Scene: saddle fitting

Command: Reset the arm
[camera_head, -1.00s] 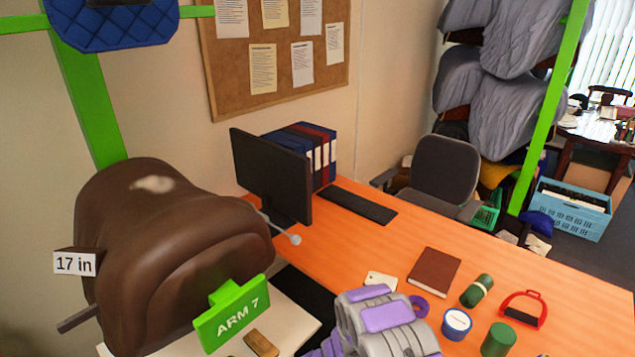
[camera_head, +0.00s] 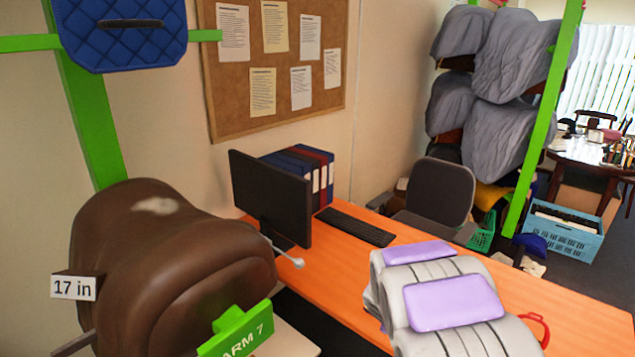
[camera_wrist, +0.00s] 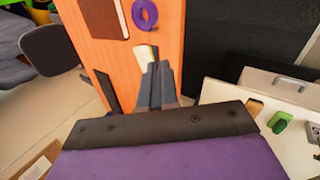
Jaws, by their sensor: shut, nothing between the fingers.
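My arm (camera_head: 440,300), grey with pale purple pads, rises in the lower right of the head view, in front of the desk. My gripper (camera_wrist: 155,75) does not show in the head view. In the wrist view its dark fingers are together and empty, pointing towards the desk. The fingertips overlap a small pale item (camera_wrist: 145,52) in the picture; I cannot tell whether they touch it.
The orange desk (camera_head: 345,265) holds a monitor (camera_head: 270,198), a keyboard (camera_head: 355,227) and binders. A brown saddle (camera_head: 165,270) stands at left, by a green "ARM 7" sign (camera_head: 238,328). The wrist view shows a purple ring (camera_wrist: 145,14) on the desk and a white cabinet (camera_wrist: 265,100) at right.

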